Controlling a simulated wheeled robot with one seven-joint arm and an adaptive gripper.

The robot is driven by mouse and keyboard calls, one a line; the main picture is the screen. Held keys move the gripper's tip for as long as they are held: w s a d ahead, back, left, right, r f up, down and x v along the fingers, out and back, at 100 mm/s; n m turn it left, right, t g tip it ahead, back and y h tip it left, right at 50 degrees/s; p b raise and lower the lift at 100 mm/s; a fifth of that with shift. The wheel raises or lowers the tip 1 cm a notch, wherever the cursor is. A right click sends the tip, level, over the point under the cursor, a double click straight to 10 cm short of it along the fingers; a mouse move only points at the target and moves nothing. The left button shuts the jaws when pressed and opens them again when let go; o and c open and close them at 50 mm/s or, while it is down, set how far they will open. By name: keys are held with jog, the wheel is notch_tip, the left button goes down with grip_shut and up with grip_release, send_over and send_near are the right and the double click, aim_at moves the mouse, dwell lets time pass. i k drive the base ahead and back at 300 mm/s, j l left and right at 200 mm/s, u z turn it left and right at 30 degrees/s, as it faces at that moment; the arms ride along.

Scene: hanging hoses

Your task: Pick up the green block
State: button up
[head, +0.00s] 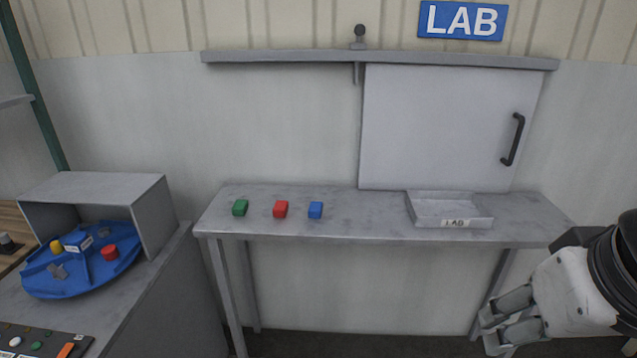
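The green block (240,207) sits on the left part of the grey table (360,228) against the back wall. A red block (280,209) and a blue block (315,210) stand in a row to its right, apart from each other. My gripper (487,330) is at the lower right, in front of the table and far from the green block. Its two fingers point left with a small gap between them, and I see nothing held there.
A grey tray labelled LAB (449,211) stands on the table's right part, before a sliding panel (440,130) with a black handle. At left, a grey box (150,210) holds a blue round tray (85,268) on a counter. A button panel (40,341) is at lower left.

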aim_at(240, 207)
jog(key=i+j, duration=1.4)
jog(key=i+j+u, duration=0.05)
jog(key=j, duration=0.05)
